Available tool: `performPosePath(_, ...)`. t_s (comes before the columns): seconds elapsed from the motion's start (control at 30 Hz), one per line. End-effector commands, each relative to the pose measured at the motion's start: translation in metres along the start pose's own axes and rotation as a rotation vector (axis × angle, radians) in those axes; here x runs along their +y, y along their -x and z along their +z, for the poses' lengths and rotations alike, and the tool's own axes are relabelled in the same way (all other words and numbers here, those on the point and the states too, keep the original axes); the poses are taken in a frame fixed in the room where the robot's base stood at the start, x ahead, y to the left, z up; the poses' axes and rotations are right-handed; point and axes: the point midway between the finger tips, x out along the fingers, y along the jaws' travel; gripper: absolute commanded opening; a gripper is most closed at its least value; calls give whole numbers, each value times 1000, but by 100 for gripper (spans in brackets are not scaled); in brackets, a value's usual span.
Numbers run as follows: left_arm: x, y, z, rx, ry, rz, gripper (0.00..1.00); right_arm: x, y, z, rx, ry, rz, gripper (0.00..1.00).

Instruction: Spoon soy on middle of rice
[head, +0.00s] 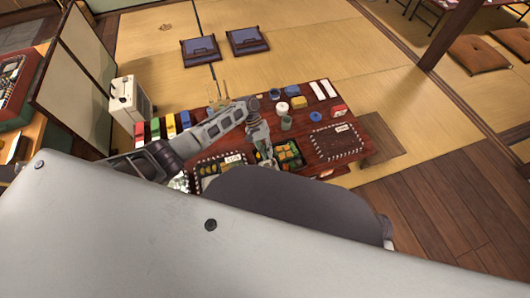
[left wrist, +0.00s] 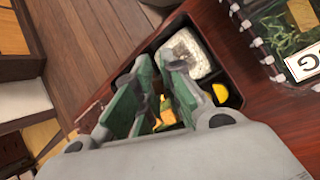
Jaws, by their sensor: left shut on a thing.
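My left gripper (head: 265,155) reaches over the near side of the dark red low table, beside a lunch box (head: 292,157) with orange and green food. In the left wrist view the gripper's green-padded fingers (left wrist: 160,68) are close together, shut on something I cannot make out. The white rice (left wrist: 187,52) fills a compartment of the dark box just beyond the fingertips. A yellow piece (left wrist: 220,93) lies in the box right of the fingers. The fingers hide part of the box. I cannot make out a spoon or soy. My right gripper is not in view.
A blue round thing (head: 291,91) and several small containers stand at the back. Two blue cushions (head: 247,41) lie on open tatami beyond.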

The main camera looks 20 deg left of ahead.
Motion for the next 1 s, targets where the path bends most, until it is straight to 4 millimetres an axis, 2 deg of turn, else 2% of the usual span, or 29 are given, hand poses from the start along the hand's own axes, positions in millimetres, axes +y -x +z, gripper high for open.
performPosePath(0.6, 5, -1, -2, 0, 0, 0, 1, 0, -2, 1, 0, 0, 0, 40)
performPosePath(1.0, 12, 13, 5, 0, 0, 0, 1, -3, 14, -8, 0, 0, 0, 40)
